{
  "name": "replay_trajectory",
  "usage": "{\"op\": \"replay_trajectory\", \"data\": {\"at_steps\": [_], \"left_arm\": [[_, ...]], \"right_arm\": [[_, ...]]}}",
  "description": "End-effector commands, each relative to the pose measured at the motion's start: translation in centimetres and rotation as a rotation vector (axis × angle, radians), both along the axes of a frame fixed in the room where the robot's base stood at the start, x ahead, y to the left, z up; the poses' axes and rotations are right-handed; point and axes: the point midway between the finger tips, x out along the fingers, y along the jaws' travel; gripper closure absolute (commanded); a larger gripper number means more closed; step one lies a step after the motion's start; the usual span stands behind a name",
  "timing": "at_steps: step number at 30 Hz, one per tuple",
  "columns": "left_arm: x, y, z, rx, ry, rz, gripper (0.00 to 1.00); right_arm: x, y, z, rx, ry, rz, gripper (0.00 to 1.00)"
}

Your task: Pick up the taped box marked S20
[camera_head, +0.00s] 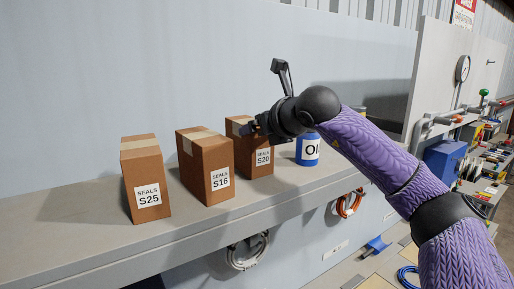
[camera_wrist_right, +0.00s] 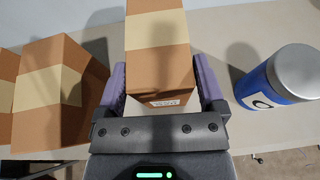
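The taped box marked S20 (camera_head: 262,163) is a brown carton with a pale tape strip and a white label. It stands upright on the shelf, the rightmost of three boxes; my right gripper hides part of its top right. My right gripper (camera_head: 252,130) is at the upper part of this box. In the right wrist view, the S20 box (camera_wrist_right: 160,75) lies between the two fingers of the right gripper (camera_wrist_right: 162,88), which are spread on either side of it, close to its sides. Firm contact is not clear. My left gripper is not in view.
Boxes S16 (camera_head: 208,170) and S25 (camera_head: 146,185) stand to the left on the grey shelf (camera_head: 80,225). A blue can (camera_head: 307,152) with a grey lid stands just right of S20. A wall rises behind. A cluttered bench lies at far right.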

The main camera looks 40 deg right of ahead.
Motion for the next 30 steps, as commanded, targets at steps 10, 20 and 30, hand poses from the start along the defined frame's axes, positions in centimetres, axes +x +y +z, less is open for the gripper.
{"op": "replay_trajectory", "data": {"at_steps": [10, 20, 30], "left_arm": [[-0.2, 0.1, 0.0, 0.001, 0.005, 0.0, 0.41], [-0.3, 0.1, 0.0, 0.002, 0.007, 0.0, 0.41], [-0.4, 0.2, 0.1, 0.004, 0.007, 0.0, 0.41]], "right_arm": [[0.0, 0.0, 0.2, 0.0, -0.005, 0.0, 0.89], [-0.1, 0.0, 0.3, 0.0, -0.007, 0.001, 1.0], [0.0, 0.1, 4.8, 0.005, -0.015, 0.002, 1.0]]}}
